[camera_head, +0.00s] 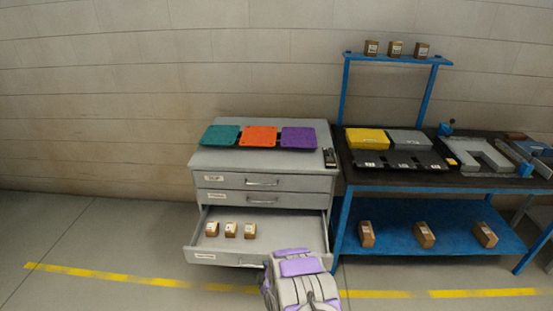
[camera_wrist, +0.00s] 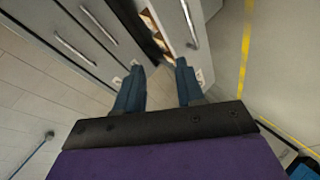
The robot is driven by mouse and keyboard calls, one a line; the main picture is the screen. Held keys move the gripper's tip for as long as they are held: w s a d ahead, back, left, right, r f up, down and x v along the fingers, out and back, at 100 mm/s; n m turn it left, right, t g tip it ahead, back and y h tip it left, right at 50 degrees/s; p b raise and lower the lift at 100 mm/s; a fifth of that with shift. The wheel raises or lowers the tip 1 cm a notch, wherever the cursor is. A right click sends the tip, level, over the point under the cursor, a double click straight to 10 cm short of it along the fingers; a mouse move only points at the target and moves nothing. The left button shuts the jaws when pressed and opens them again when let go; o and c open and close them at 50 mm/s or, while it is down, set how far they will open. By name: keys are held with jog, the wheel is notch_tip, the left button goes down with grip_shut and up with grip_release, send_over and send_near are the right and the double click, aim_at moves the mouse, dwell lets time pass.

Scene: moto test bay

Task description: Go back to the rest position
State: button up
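My gripper (camera_wrist: 159,65) shows in the wrist view as two blue fingers held apart, with nothing seen held between them. Its fingertips are close to the front edge of the pulled-out bottom drawer; I cannot tell whether they touch it. In the head view, my purple and grey arm (camera_head: 302,282) is in front of the right end of that drawer (camera_head: 198,245), and the fingers are hidden. The drawer is open and holds three brown boxes (camera_head: 230,229). It also shows in the wrist view (camera_wrist: 188,25).
The grey cabinet (camera_head: 215,160) carries green, orange and purple trays and a small dark device (camera_head: 329,158). A blue workbench (camera_head: 345,215) stands close on the right, with boxes on its shelves. Floor (camera_head: 80,235) to the left is clear.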

notch_tip(320, 180, up, 14)
jog(key=s+d+m+g, duration=0.1)
jog(key=d+m+g, duration=0.1)
jog(key=m+g, duration=0.15)
jog(key=s+d+r+m+g+h, duration=0.2)
jog(key=s+d+r+m+g, duration=0.3)
jog(key=s+r, duration=0.6)
jog(key=s+d+r+m+g, duration=0.1)
jog(key=s+d+r, duration=0.3)
jog(key=s, duration=0.9)
jog(key=s+d+r+m+g+h, duration=0.1)
jog(key=s+d+r+m+g, duration=0.1)
jog(key=s+r, duration=0.6)
jog(key=s+d+r+m+g, duration=0.2)
jog(key=s+d+r+m, duration=0.2)
jog(key=s, duration=1.4)
jog(key=shift+d+r+m, duration=0.35)
jog(key=shift+d+r, duration=0.45)
jog(key=shift+r, duration=0.15)
